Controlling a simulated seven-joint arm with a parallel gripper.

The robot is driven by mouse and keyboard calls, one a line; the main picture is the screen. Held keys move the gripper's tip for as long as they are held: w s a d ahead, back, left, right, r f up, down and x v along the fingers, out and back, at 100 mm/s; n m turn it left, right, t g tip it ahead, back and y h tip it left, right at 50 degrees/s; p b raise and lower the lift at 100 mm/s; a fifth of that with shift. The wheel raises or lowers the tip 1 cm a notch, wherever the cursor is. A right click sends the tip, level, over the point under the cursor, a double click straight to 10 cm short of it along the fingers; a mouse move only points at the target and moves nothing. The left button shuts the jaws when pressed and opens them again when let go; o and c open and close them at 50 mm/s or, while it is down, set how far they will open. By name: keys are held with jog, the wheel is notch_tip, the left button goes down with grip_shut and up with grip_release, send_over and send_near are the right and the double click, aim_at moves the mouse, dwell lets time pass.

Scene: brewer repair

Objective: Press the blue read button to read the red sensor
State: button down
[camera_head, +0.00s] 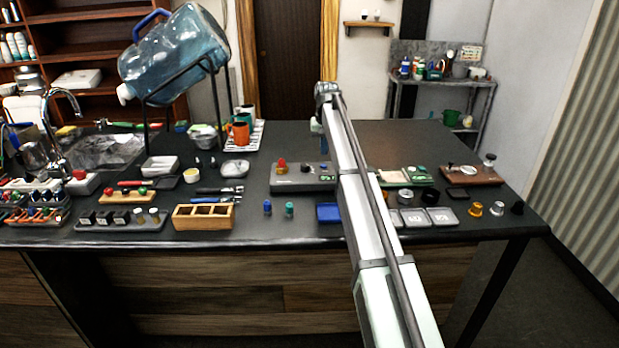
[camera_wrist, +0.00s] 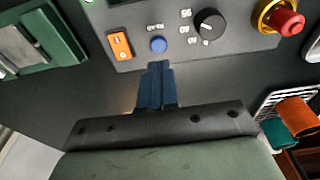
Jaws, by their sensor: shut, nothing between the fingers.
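A grey control panel (camera_head: 300,185) sits mid-table, partly behind my arm in the head view. In the wrist view the panel (camera_wrist: 140,15) carries a round blue button (camera_wrist: 158,44) between an orange rocker switch (camera_wrist: 119,46) and a black dial (camera_wrist: 210,24). My gripper (camera_wrist: 157,66) shows its blue fingers closed together and empty. Its tips appear just short of the blue button in the picture, with a small gap between them. I cannot tell which item is the red sensor.
A red mushroom knob on a yellow collar (camera_wrist: 285,22) stands on the panel, to the dial's right. A green unit (camera_wrist: 45,45) lies left of the panel. An orange cup (camera_wrist: 297,116) is at lower right. Bare dark table lies around the fingers.

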notch_tip(320, 180, up, 6)
dwell(0.7)
jog(key=shift+d, duration=0.1)
dwell(0.7)
